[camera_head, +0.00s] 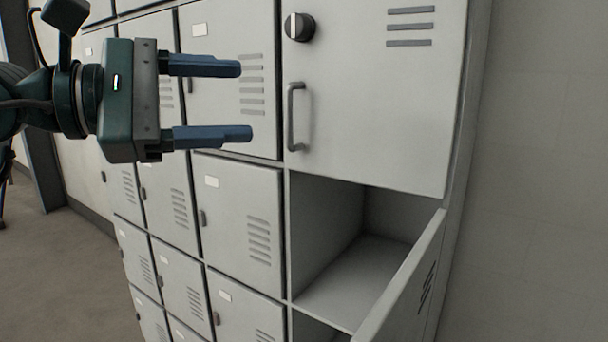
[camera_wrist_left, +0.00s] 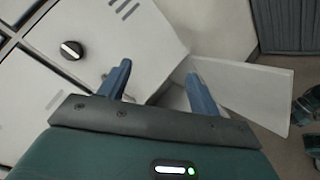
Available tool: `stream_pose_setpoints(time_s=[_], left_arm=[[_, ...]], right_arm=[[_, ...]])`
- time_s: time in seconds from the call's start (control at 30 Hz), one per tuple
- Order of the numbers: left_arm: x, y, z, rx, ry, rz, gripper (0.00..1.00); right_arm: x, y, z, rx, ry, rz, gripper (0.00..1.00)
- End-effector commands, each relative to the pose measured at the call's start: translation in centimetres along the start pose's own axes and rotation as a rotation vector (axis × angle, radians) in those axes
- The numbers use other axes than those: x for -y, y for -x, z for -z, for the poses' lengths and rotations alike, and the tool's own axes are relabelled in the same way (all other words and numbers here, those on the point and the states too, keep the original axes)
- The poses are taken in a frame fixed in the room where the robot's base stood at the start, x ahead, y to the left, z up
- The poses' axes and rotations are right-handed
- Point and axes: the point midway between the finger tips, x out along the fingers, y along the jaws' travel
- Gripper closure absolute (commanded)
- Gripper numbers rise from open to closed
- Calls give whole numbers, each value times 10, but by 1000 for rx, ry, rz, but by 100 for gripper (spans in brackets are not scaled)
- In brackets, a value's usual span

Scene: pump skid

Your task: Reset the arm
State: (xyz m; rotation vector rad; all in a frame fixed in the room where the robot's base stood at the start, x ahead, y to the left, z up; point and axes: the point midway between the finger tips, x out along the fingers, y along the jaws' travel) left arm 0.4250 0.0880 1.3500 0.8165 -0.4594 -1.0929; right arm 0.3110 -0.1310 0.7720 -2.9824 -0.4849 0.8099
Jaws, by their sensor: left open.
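My left gripper (camera_head: 246,101) comes in from the left in the head view, in front of the grey lockers. Its two blue fingers are spread apart with nothing between them. In the left wrist view the fingers (camera_wrist_left: 160,80) are also apart and empty, with the lockers beyond. My right gripper does not show in either view.
A large shut locker door (camera_head: 370,100) has a dark knob (camera_head: 299,27) and a bar handle (camera_head: 296,117). Below it, an empty compartment (camera_head: 355,275) stands open, its door (camera_head: 405,285) swung out to the right. Several smaller locker doors (camera_head: 240,220) are shut. Floor (camera_head: 50,260) shows at left.

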Motion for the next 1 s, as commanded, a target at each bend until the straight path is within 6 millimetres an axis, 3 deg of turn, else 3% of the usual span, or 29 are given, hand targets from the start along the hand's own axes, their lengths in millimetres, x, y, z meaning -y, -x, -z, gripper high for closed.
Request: stream_pose_setpoints(time_s=[0.1, 0.27, 0.37, 0.57, 0.67, 0.8, 0.83, 1.0], left_arm=[[28, -22, 14, 194, 369, 55, 37], [52, -33, 39, 436, 922, 60, 37], [63, -34, 66, 569, 1285, 23, 37], [102, -25, 149, 797, 2024, -159, 37], [142, -16, 198, 894, 2388, -315, 37], [224, 3, 260, 1016, 2865, -623, 37], [244, 7, 270, -995, -2831, 670, 37], [363, 36, 299, -785, -2288, 811, 37]], right_arm=[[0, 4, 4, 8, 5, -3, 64], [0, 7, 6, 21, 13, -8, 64], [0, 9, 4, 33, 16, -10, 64], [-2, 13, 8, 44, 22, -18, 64], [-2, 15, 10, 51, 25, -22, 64], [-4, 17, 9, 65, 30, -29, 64], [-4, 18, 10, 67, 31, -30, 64], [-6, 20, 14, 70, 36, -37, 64]])
